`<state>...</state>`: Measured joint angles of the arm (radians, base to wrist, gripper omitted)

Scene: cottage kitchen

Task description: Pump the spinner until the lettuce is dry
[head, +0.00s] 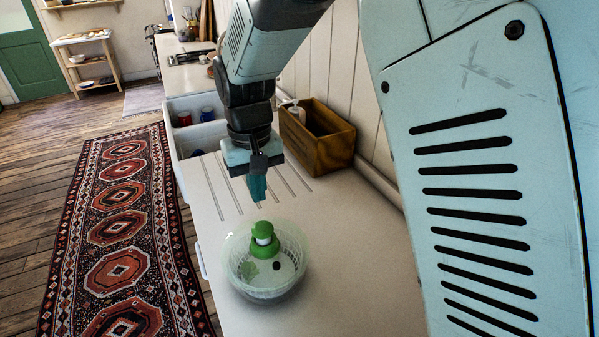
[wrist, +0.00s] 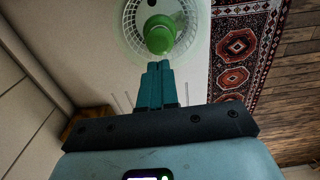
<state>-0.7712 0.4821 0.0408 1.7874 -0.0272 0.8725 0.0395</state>
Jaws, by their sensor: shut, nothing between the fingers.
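The salad spinner (head: 238,278) is a clear round bowl with a lid, standing on the pale countertop (head: 345,265). A green pump knob (head: 262,228) with a white band rises from the middle of the lid. Lettuce inside is hard to make out through the lid. In the wrist view the green knob (wrist: 159,36) shows just beyond my fingertips. My gripper (head: 258,198) points down above the knob, with its teal fingers shut and empty. The fingers also show together in the wrist view (wrist: 158,68). A small gap seems to separate fingertips and knob.
A wooden box (head: 318,150) stands on the counter against the wall, behind my gripper. A sink (head: 192,140) holding a red and a blue item lies farther back. The counter in front and right of the spinner is clear. A patterned rug (head: 120,230) lies on the floor at left.

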